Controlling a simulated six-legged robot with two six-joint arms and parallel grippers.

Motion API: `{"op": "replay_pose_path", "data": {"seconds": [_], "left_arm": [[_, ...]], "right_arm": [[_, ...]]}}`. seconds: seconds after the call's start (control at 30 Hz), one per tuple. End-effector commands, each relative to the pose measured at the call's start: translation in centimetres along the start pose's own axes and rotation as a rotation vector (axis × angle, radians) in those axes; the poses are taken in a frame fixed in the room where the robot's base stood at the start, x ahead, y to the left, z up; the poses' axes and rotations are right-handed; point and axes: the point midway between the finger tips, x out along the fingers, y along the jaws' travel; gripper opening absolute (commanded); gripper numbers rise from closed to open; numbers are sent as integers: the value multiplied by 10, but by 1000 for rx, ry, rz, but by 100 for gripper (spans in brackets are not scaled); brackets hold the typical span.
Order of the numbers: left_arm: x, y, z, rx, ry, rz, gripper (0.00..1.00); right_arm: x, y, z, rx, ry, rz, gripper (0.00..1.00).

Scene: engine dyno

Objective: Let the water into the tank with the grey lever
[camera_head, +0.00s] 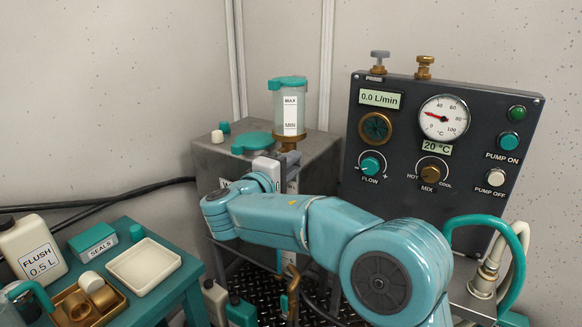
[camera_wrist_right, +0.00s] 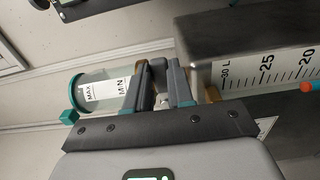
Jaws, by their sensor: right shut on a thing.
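The tank (camera_head: 213,158) is a grey metal box by the back wall; its litre scale shows in the wrist view (camera_wrist_right: 225,48). A clear bottle (camera_head: 290,112) marked MAX and MIN, with a teal cap, stands at its right on a brass fitting. My right gripper (camera_head: 281,160) is at the tank's right front, just below the bottle. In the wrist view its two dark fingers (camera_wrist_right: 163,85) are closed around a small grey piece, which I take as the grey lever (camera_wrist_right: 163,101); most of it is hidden. My left gripper is not in view.
A dark control panel (camera_head: 485,110) with gauge, displays and knobs stands at the right. A teal bench (camera_head: 175,275) at lower left carries a white tray (camera_head: 143,285), a seals box (camera_head: 93,242) and a flush bottle (camera_head: 32,248). Hoses (camera_head: 515,255) hang at lower right.

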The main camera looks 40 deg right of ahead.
Motion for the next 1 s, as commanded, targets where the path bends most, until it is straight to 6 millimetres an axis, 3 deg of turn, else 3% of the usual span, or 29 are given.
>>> {"op": "replay_pose_path", "data": {"seconds": [0.23, 0.27, 0.3, 0.33, 0.77, 1.0], "left_arm": [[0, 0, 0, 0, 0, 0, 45], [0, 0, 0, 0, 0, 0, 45], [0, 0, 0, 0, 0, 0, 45], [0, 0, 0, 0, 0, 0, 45], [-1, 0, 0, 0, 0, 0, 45], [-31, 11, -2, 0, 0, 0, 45]], "right_arm": [[0, -1, 0, 4, 0, -4, 0], [0, -1, 0, 4, 0, -4, 29], [0, -1, 0, 4, 0, -4, 42], [0, -1, 0, 4, 0, -4, 48], [0, -1, 0, -2, 0, -4, 48], [0, 14, 0, -116, 0, -4, 48]]}}
